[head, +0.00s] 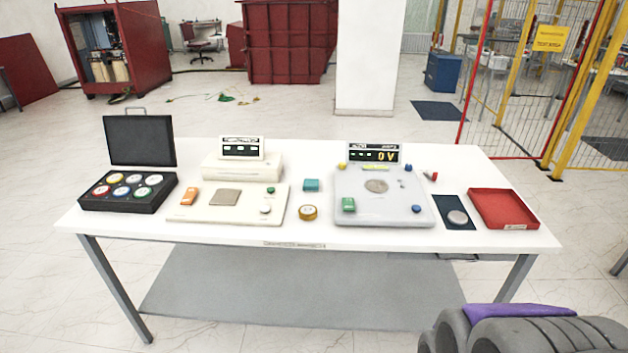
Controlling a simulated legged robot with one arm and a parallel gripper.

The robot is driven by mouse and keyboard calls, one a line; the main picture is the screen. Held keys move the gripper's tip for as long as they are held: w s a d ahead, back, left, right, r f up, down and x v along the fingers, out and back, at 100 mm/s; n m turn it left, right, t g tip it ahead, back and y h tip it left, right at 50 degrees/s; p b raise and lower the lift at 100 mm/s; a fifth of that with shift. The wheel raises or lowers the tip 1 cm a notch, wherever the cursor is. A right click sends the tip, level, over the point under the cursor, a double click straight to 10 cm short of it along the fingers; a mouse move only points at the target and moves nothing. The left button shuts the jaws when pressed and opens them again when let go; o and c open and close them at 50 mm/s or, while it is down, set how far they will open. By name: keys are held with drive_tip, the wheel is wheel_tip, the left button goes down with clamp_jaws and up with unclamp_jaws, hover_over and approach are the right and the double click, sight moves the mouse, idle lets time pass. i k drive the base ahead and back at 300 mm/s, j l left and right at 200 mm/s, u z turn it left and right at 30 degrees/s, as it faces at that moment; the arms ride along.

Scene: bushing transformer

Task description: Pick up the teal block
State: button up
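A small teal block (311,185) lies on the white table (330,236), in the gap between the cream instrument on the left and the grey instrument on the right. A round amber-and-white piece (308,212) lies just in front of it. Nothing touches the block as far as I can see. Grey rounded parts with a purple strip at the lower right corner look like my own arm, well away from the block. No gripper fingers can be made out.
The cream instrument (240,210) carries an orange piece (190,196). The grey instrument (385,212) carries a green block (348,204) and a display. A black case (128,199) of coloured discs stands left, a red tray (502,209) right. The floor before the table looks clear.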

sight(309, 184)
drive_tip(key=i+j, duration=1.1)
drive_tip(key=j, duration=0.25)
drive_tip(key=i+j, duration=0.5)
drive_tip(key=j, duration=0.15)
drive_tip(key=i+z, duration=0.05)
